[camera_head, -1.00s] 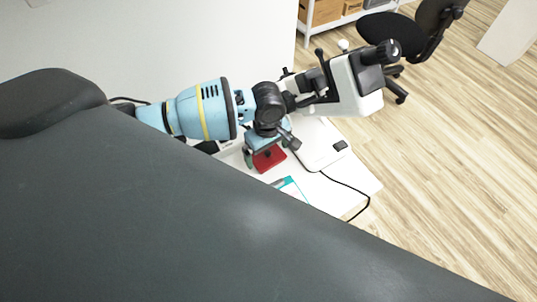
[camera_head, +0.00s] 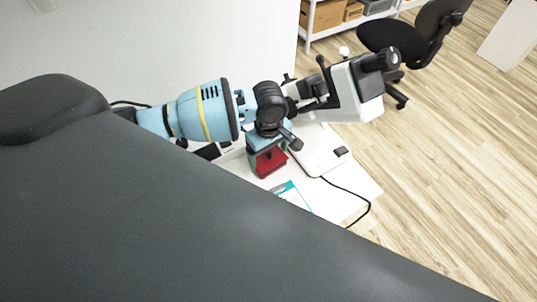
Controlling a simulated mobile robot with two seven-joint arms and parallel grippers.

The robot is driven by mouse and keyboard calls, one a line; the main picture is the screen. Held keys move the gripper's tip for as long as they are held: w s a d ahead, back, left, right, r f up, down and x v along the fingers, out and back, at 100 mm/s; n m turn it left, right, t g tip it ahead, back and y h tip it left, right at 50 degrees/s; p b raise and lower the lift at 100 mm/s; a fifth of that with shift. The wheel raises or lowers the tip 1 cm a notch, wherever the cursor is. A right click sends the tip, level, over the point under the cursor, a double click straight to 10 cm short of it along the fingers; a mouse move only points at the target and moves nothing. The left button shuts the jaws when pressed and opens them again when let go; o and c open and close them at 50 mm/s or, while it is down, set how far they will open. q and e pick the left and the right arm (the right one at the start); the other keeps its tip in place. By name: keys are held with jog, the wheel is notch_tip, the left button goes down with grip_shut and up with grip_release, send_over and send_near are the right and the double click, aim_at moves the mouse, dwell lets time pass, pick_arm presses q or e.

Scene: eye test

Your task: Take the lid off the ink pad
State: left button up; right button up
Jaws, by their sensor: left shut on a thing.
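The red ink pad (camera_head: 271,168) lies on the white table, partly hidden under my left gripper. My left gripper (camera_head: 269,157) points down over it, with its fingers on either side of the red thing. It is shut on the red thing; I cannot tell lid from base at this size. My right gripper is not in view.
A white and black microscope (camera_head: 357,88) stands just behind my left gripper, close to it. A teal and white card or box (camera_head: 291,195) lies in front on the white table (camera_head: 339,203). A black cable (camera_head: 352,190) runs along the right side. A black chair (camera_head: 389,42) stands beyond.

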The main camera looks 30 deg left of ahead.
pick_arm(q)
jog(key=shift+w+r, duration=0.1)
jog(key=shift+r, duration=0.8)
jog(key=s+d, duration=0.3)
jog(key=s, duration=0.1)
jog(key=s+d+r+p, duration=0.1)
jog(key=s+d, duration=0.1)
jog(key=s, duration=0.2)
jog(key=s+d+p, duration=0.1)
jog(key=s+d, duration=0.2)
jog(key=shift+s+d+r, duration=0.15)
jog(key=shift+s+d, duration=0.15)
jog(key=shift+s, duration=0.1)
jog(key=shift+s+d, duration=0.45)
jog(key=shift+s, duration=0.2)
jog(key=w+a+r+m, duration=0.2)
jog(key=a+r+m, duration=0.2)
jog(key=r+m, duration=0.2)
jog(key=w+a+r+m, duration=0.3)
jog(key=a+r+m, duration=0.2)
jog(key=r, duration=0.4)
jog(key=shift+w+m, duration=0.15)
jog(key=shift+m, duration=0.65)
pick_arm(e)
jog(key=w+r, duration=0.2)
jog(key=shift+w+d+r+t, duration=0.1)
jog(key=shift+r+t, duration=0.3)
pick_arm(q)
jog(key=shift+a+r, duration=0.1)
